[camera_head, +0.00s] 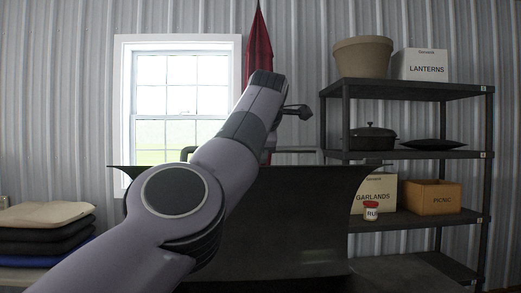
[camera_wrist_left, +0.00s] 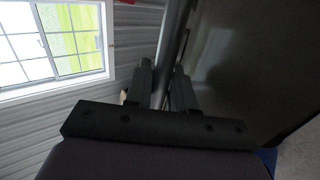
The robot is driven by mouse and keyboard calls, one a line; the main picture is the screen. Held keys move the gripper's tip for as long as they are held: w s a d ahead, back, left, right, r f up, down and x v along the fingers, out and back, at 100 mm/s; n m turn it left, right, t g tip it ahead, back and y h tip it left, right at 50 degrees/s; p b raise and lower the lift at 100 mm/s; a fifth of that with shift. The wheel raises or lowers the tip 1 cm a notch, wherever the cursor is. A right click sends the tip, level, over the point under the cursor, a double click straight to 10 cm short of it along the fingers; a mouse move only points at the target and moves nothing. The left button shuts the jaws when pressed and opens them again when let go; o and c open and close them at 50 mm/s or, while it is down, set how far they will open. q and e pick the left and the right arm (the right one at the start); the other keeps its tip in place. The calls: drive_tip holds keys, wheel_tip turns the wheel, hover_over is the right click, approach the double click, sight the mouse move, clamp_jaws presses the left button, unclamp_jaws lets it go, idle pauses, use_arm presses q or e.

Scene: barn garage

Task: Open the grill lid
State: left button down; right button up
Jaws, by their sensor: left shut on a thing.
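The grill lid (camera_head: 300,215) is a wide dark panel with flared upper corners, standing up in front of me in the head view. Its grey bar handle (camera_head: 292,149) shows just above the lid's top edge, on both sides of my left arm. In the left wrist view, my left gripper (camera_wrist_left: 162,78) has its fingers on either side of the handle bar (camera_wrist_left: 176,35) and is shut on it. The dark lid surface (camera_wrist_left: 240,60) fills the right of that view. In the head view my left arm hides the fingers and the handle's middle. My right gripper is not in view.
A dark metal shelf (camera_head: 405,156) stands at the right with a pot (camera_head: 372,138), boxes and a planter (camera_head: 362,57). Folded cushions (camera_head: 45,215) lie at the left. A window (camera_head: 180,100) and a hanging red cloth (camera_head: 259,50) are behind.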

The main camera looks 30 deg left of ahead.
use_arm(q)
drive_tip(key=c, duration=1.1)
unclamp_jaws()
drive_tip(key=shift+a+r, duration=0.3)
drive_tip(key=shift+r, duration=0.2)
drive_tip(key=shift+w+f, duration=0.1)
drive_tip(key=shift+w, duration=0.1)
drive_tip(key=shift+f, duration=0.1)
drive_tip(key=shift+d+f, duration=0.1)
drive_tip(key=b+v, duration=0.2)
drive_tip(key=v, duration=0.4)
drive_tip(key=shift+s+d, duration=0.1)
drive_tip(key=shift+s, duration=0.1)
drive_tip(key=shift+s+d+r, duration=0.1)
drive_tip(key=shift+s+r, duration=0.2)
drive_tip(key=shift+r, duration=0.05)
